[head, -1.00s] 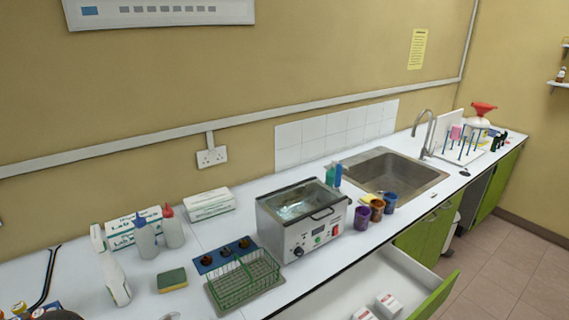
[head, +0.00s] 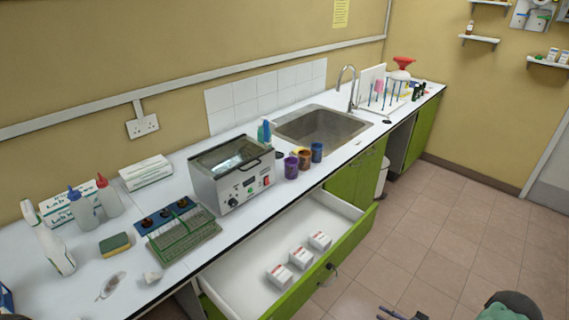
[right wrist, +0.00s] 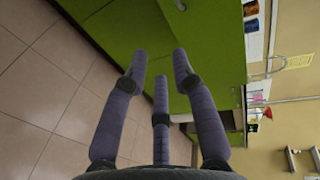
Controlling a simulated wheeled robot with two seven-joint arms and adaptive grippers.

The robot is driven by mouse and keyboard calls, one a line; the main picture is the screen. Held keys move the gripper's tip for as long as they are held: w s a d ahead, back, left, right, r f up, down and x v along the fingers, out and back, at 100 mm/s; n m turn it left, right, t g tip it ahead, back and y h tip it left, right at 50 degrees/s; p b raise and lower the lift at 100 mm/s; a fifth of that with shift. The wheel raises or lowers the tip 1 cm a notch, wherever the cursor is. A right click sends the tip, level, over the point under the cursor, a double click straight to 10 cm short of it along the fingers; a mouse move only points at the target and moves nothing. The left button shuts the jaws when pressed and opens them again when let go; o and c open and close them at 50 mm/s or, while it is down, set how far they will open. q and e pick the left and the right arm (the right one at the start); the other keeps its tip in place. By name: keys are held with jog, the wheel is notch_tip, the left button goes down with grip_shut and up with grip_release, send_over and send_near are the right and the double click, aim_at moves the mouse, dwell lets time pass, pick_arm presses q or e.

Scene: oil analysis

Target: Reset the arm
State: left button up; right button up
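My right gripper (head: 402,314) shows only in part at the bottom edge of the head view, over the tiled floor in front of the open drawer. In the right wrist view its three purple-grey fingers (right wrist: 159,68) are spread apart with nothing between them. Green cabinet fronts (right wrist: 205,50) and floor tiles lie beyond the fingers. A dark rounded part of my right arm also shows at the bottom right of the head view. My left gripper is in neither current view.
An open drawer (head: 235,268) holding small white-and-red boxes (head: 300,258) juts out below the counter. On the counter stand a metal bath (head: 235,190), a green wire rack (head: 185,240), several bottles and coloured jars (head: 304,159) near the sink (head: 322,128). Floor to the right is clear.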

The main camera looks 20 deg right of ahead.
jog(key=w+a+f+n+g+h, duration=0.1)
jog(key=w+a+f+g, duration=0.15)
jog(key=w+a, duration=0.55)
jog(key=w+a+f+n+g+h, duration=0.15)
jog(key=w+a+f, duration=0.35)
jog(key=a, duration=0.5)
jog(key=s+a+f+n+g+y, duration=0.1)
jog(key=s+a+n+g, duration=0.3)
jog(key=a, duration=0.8)
jog(key=s+a+r+n+g, duration=0.2)
jog(key=s+a+n+g, duration=0.2)
jog(key=s+a, duration=0.7)
jog(key=shift+s+a+r+g, duration=0.35)
jog(key=shift+a+g, duration=0.55)
jog(key=shift+g, duration=0.3)
